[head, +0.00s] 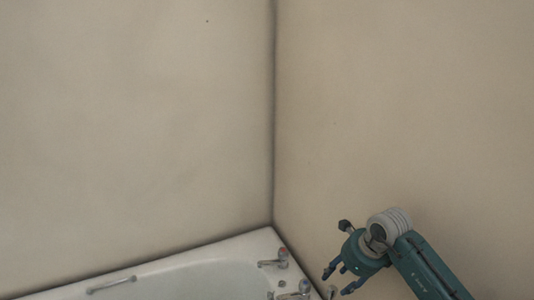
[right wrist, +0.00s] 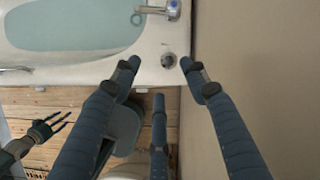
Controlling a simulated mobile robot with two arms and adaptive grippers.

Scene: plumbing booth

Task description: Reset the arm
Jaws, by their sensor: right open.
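My right arm comes in from the lower right in the head view. Its gripper (head: 341,279) is open, with its fingers spread and nothing between them, over the tub's right corner area. In the right wrist view the same gripper (right wrist: 159,68) shows its dark blue fingers apart and empty. A dark hand with thin fingers (right wrist: 45,128), seemingly my left gripper, is at the lower left of the right wrist view, too small to judge. The head view does not show it.
A white bathtub (head: 235,249) with pale water stands in the wall corner. A metal tap (head: 283,258) and a handle (head: 112,284) are on it. The beige right wall (right wrist: 255,60) is close beside my right gripper. Wooden floor (right wrist: 85,97) shows below the tub.

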